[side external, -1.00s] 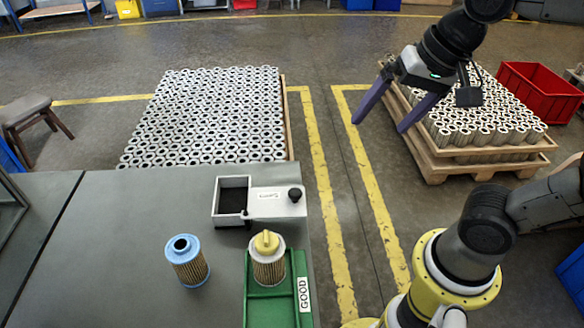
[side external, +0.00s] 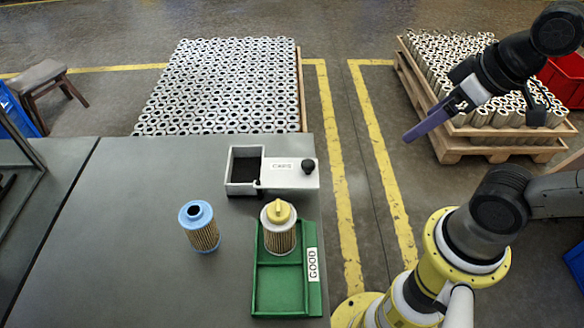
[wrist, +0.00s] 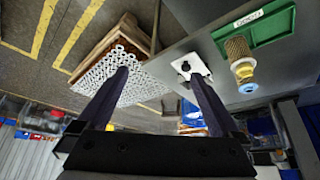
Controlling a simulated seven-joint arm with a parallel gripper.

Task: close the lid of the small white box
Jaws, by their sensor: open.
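The small white box (side external: 230,178) stands near the table's far right corner. Its left part is uncovered, showing a dark interior. Its white lid (side external: 283,179), with a small label and a black knob (side external: 308,166), lies off to the right of the opening. My gripper (side external: 407,138) is open and empty, beyond the table's right edge, well right of the box and apart from it. In the side view its fingers overlap nearly edge-on. The wrist view shows both dark fingers apart (wrist: 157,75), with a white part of the box (wrist: 198,67) near one fingertip's line of sight.
A green tray (side external: 267,292) marked GOOD holds a yellow-topped filter (side external: 279,238) near the box. A blue-topped filter (side external: 204,236) stands left of it. Pallets of cartridges (side external: 215,85) stand on the floor behind and at the right (side external: 455,148). The table's left part is clear.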

